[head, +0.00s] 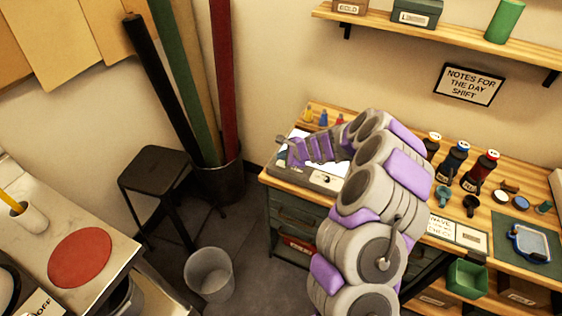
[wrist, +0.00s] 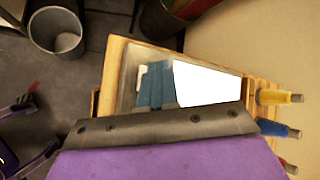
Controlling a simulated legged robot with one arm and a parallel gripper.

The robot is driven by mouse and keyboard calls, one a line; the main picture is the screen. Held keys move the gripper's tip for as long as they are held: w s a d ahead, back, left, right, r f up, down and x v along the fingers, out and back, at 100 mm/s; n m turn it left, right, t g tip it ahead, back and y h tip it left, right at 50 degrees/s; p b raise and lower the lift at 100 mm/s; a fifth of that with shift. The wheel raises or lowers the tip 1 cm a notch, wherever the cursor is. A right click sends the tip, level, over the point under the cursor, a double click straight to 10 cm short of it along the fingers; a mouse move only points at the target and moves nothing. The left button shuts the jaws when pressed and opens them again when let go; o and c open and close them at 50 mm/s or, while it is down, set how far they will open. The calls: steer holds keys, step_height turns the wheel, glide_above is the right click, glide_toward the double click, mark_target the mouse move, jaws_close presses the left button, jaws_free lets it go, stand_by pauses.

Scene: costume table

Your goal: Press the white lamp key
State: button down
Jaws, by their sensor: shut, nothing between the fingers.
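A grey light box (head: 320,181) with a bright white panel sits at the left end of the wooden bench. My gripper (head: 282,151) is shut and empty, over the left side of the box. I cannot tell if it touches the box. My arm and wrist hide part of the box in both views.
Small coloured bottles (head: 323,118) stand behind the box. A stool (head: 155,172), a bin (head: 209,273) and tall fabric rolls (head: 226,90) stand left.

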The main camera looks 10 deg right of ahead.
mark_target(283, 165)
step_height(283, 165, up, 6)
steer(key=p, duration=0.5)
stand_by(0.6)
